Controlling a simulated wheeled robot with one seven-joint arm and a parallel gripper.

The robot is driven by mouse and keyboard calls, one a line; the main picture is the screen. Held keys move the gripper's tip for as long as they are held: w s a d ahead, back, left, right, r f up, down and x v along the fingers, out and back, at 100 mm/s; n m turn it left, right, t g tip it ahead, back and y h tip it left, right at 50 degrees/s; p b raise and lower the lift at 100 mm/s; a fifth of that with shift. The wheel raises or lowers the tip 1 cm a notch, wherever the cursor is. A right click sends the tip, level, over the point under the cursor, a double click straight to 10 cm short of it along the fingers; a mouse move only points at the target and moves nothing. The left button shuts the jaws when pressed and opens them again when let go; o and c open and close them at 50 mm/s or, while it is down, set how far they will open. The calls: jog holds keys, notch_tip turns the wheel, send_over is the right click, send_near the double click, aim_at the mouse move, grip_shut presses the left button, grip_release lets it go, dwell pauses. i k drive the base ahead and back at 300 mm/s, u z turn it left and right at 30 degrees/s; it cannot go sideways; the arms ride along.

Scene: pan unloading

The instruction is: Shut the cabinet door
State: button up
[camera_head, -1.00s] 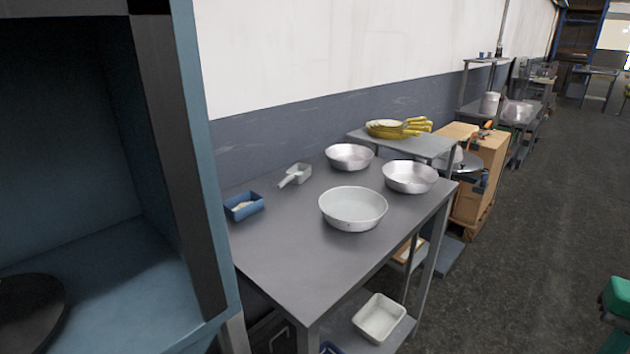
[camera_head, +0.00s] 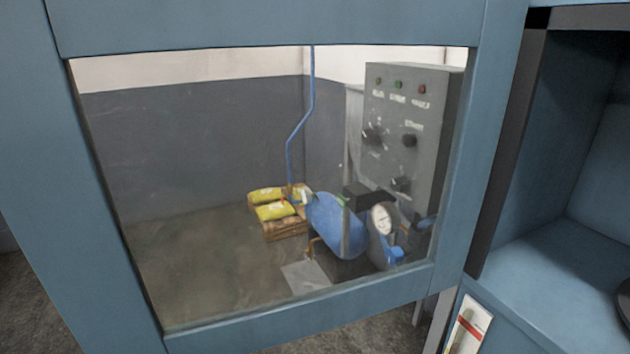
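The cabinet door (camera_head: 504,130) is a blue frame around a large clear window. It fills the left and middle of the head view and stands open, swung out to the left of the cabinet. The blue cabinet (camera_head: 545,275) is at the right edge, and its inside is exposed. Part of a dark round thing (camera_head: 624,300) shows on the cabinet floor at the far right. My gripper is not in view, so its state and its place relative to the door are hidden.
Through the window I see a grey control panel (camera_head: 400,105) with knobs, a blue tank (camera_head: 335,222), and yellow sacks (camera_head: 272,210) on a wooden pallet. A small label with a red stripe (camera_head: 468,328) is on the cabinet below the opening. Concrete floor shows at lower left.

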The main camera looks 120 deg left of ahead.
aim_at(57, 203)
jog(key=u, duration=0.5)
jog(key=k, duration=2.7)
jog(key=u, duration=1.2)
jog(key=i, duration=0.95)
